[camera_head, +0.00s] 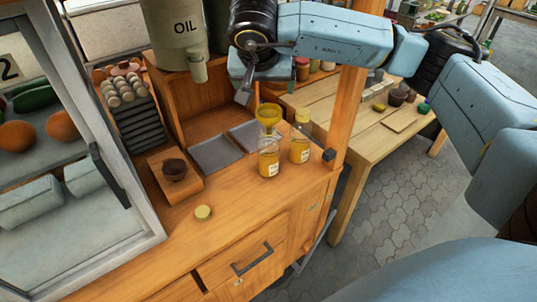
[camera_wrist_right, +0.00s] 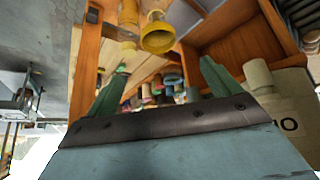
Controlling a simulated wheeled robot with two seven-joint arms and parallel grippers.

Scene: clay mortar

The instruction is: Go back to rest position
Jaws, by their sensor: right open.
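My right gripper (camera_head: 243,97) hangs from the blue right arm in the head view, above and left of a yellow funnel (camera_head: 269,113). In the right wrist view its two green fingers are spread, with nothing between them (camera_wrist_right: 160,85). The funnel sits in the neck of a glass bottle (camera_head: 268,163) of yellow liquid on the wooden counter (camera_head: 250,205). A second, similar bottle (camera_head: 300,150) with a yellowish top stands to its right. The funnel also shows in the right wrist view (camera_wrist_right: 158,36). My left gripper is not in view.
A grey OIL dispenser (camera_head: 182,32) hangs left of my right gripper. A small dark bowl (camera_head: 174,170) sits on a wooden block. A wooden post (camera_head: 349,115) stands right of the bottles.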

